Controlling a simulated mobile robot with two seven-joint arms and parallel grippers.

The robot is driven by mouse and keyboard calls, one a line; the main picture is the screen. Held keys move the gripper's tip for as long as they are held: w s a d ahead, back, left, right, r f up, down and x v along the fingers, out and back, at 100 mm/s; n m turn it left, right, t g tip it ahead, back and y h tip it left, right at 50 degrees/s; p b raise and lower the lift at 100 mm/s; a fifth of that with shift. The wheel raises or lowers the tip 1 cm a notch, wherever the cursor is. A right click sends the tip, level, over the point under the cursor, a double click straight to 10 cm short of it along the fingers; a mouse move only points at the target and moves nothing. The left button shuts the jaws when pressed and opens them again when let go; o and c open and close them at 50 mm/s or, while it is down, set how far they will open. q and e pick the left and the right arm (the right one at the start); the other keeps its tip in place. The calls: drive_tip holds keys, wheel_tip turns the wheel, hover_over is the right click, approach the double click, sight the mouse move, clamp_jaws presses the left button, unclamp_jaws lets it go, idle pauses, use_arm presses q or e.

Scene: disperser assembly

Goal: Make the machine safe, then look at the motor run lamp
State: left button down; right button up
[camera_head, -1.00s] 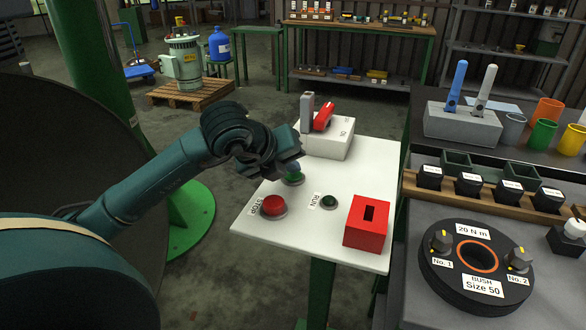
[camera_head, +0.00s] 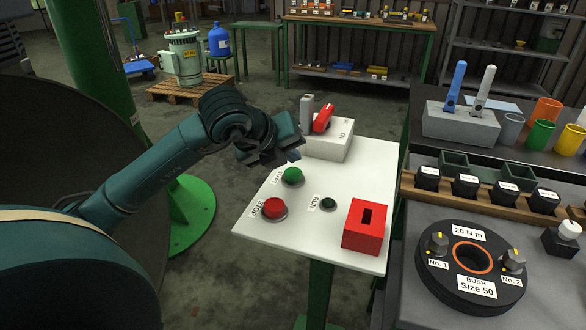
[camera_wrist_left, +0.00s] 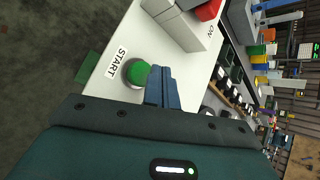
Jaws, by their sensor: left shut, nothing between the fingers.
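My left gripper (camera_head: 292,155) is shut and empty, above the back left part of the white panel. In the left wrist view its shut fingers (camera_wrist_left: 163,88) are beside the green START button (camera_wrist_left: 137,73). The START button (camera_head: 292,176) is uncovered in the head view. The red STOP button (camera_head: 274,206) is at the panel's front left. The RUN lamp (camera_head: 328,204) is dark green and looks unlit. A grey box (camera_head: 328,146) marked ON carries a red switch handle (camera_head: 322,119) and a grey block. My right gripper is not in view.
A red slotted box (camera_head: 366,228) stands at the panel's front right corner. To the right, a bench holds a black BUSH disc (camera_head: 438,280), black labelled blocks and coloured cups (camera_head: 541,131). The middle of the white panel (camera_head: 320,178) is clear.

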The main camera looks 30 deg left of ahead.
sight(289, 175)
use_arm(q)
wheel_tip(289, 175, up, 4)
drive_tip(key=shift+r+p, duration=0.2)
drive_tip(key=shift+p, duration=1.05)
drive_tip(key=shift+f, duration=0.1)
